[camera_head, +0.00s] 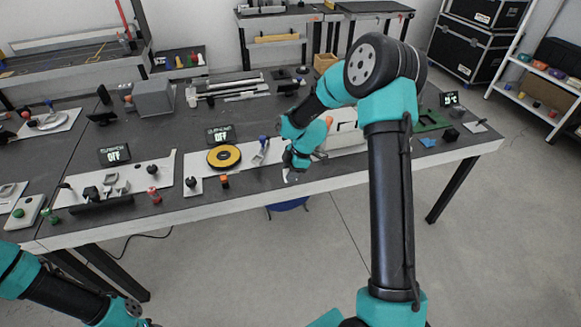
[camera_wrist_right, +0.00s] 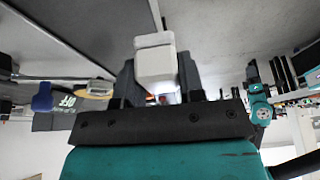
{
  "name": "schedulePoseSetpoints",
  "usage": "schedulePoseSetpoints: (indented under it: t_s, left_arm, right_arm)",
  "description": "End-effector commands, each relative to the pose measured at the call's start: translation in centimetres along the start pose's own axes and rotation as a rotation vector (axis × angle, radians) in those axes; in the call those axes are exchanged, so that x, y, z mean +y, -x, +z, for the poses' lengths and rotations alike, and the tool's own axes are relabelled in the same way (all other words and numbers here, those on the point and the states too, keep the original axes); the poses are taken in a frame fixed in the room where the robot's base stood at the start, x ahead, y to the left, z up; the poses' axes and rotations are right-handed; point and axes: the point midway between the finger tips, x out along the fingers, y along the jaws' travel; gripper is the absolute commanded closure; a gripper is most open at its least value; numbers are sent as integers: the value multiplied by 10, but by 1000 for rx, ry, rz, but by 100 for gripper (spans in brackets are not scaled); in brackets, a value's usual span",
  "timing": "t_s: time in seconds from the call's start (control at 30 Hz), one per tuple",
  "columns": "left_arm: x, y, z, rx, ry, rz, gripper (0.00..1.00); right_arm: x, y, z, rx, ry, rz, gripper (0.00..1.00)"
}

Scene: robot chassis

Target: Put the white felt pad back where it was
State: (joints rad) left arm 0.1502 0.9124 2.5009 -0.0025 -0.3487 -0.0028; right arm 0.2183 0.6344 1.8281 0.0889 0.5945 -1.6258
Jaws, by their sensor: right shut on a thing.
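My right gripper (camera_head: 293,172) hangs at the front edge of the grey bench, right of the round yellow-and-black disc. In the right wrist view the gripper (camera_wrist_right: 158,75) is shut on a pale block-like piece (camera_wrist_right: 155,52), which looks like the white felt pad. The piece sits between the two dark fingers and sticks out past their tips. In the head view only a small pale bit shows under the gripper, and the arm hides much of what lies behind it. My left arm shows at the lower left, but its gripper is out of view.
The yellow disc (camera_head: 224,157) lies near a display reading OFF (camera_head: 219,135). A blue-topped part (camera_head: 262,141) stands beside it. A white box-like fixture (camera_head: 345,134) is behind my right arm. An orange-topped piece (camera_head: 224,181) stands near the front edge.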

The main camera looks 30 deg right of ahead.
Motion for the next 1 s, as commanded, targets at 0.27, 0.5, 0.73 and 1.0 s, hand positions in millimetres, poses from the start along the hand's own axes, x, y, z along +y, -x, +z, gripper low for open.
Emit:
schedulePoseSetpoints:
  t_s: [0.27,0.5,0.73,1.0]
  left_arm:
    - [0,0,0,0,0,0,57]
    - [0,0,0,0,0,0,57]
    - [0,0,0,0,0,0,57]
    - [0,0,0,0,0,0,57]
  right_arm:
    - [50,1,16,0,0,2,86]
    - [62,2,20,0,0,0,86]
    - [62,2,20,0,0,0,86]
    - [67,-20,30,0,-2,-3,86]
